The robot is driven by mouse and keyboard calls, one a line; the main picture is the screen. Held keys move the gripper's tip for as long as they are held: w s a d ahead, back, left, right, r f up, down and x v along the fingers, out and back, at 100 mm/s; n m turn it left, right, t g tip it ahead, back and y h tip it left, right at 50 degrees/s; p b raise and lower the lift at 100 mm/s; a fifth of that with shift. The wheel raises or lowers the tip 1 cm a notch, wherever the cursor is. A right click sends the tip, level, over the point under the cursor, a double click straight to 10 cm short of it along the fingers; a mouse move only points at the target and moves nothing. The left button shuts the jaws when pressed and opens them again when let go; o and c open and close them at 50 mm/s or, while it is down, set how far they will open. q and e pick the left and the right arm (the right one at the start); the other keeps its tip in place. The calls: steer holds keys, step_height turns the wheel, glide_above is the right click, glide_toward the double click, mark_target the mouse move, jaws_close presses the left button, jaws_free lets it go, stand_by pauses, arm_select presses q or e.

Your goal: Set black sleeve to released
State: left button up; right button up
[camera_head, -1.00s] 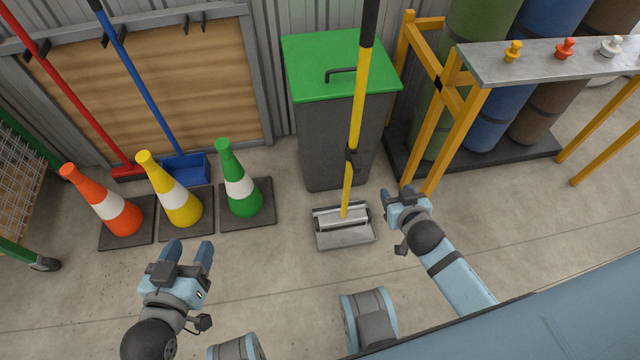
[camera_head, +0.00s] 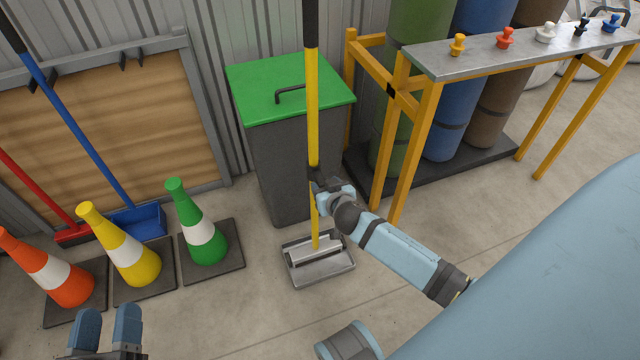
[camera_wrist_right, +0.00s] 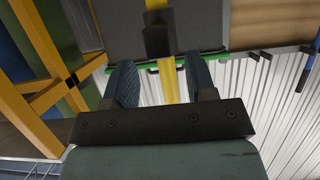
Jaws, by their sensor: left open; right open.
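The black sleeve (camera_head: 315,173) sits around a yellow pole (camera_head: 313,110) that stands upright on a flat metal head (camera_head: 318,262) on the floor. In the right wrist view the sleeve (camera_wrist_right: 158,36) shows at the top, just beyond the fingertips. My right gripper (camera_head: 328,188) is at the pole by the sleeve, partly overlapping it in the head view. In the right wrist view my right gripper (camera_wrist_right: 161,75) is open, with one finger on each side of the pole and gaps between. My left gripper (camera_head: 108,322) is open and empty at the lower left.
A grey bin with a green lid (camera_head: 285,88) stands behind the pole. Orange, yellow and green cones (camera_head: 200,232) stand left. A yellow-framed rack with a metal shelf (camera_head: 520,48) and rolls is at right. Floor around the metal head is clear.

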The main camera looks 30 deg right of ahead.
mark_target(321, 182)
arm_select(q)
steer(key=shift+s+d+r+t+h+b, duration=0.15)
steer(key=shift+r+t+h+b, duration=0.1)
steer(key=shift+r, duration=0.25)
steer(key=shift+s+d+r+t+h+b, duration=0.15)
steer(key=shift+r+t, duration=0.1)
steer(key=shift+r, duration=0.2)
arm_select(e)
steer(key=shift+x, duration=2.1)
arm_select(q)
steer(key=shift+w, duration=0.1)
arm_select(e)
steer(key=shift+c, duration=0.5)
steer(key=shift+r, duration=0.1)
jaws_close()
steer(key=shift+r+p, duration=0.4)
step_height(321, 182, up, 4)
steer(key=p, duration=0.3)
steer(key=shift+f, duration=0.15)
arm_select(q)
step_height(321, 182, down, 7)
steer(key=a+g+y, duration=0.2)
steer(key=g, duration=0.1)
steer(key=shift+a+y, duration=0.25)
steer(key=shift+y, duration=0.15)
